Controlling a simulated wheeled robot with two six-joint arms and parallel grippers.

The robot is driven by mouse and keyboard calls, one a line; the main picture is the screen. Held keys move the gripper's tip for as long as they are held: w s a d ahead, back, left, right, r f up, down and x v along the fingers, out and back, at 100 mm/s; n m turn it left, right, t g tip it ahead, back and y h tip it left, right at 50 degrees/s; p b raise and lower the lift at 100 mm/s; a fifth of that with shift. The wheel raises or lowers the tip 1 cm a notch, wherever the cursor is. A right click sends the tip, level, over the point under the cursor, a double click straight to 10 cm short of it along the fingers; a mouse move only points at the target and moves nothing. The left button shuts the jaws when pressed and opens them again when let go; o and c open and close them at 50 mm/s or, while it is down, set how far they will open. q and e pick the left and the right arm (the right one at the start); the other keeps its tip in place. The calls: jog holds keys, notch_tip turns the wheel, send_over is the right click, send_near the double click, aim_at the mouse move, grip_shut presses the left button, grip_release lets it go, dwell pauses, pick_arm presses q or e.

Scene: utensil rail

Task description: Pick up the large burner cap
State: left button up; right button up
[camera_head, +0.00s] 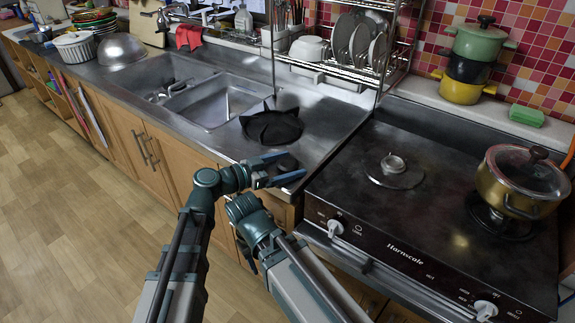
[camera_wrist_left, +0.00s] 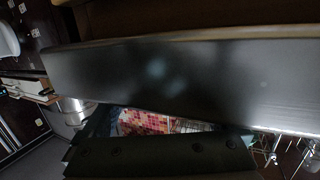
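A small dark round piece, apparently the large burner cap (camera_head: 286,163), lies on the steel counter near its front edge, just left of the stove. My left gripper (camera_head: 282,168) is at it, with its blue fingers apart, one on the far side and one on the near side. I cannot tell whether they touch it. The left wrist view shows dark gripper parts (camera_wrist_left: 160,155) below a grey metal surface; no cap is recognisable there. My right gripper (camera_head: 245,250) is low in front of the cabinets, mostly hidden by its own arm; its fingers are unclear.
A black pan support (camera_head: 272,127) lies on the counter behind the cap. The stove (camera_head: 400,215) has an exposed burner (camera_head: 393,165) at left and a lidded pot (camera_head: 520,182) at right. A sink (camera_head: 215,103) and dish rack (camera_head: 350,70) are beyond.

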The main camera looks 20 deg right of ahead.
aim_at(288, 162)
pick_arm(q)
jog(key=c, duration=1.2)
jog(key=shift+r, duration=0.15)
notch_tip(288, 162, up, 10)
jog(key=p, duration=1)
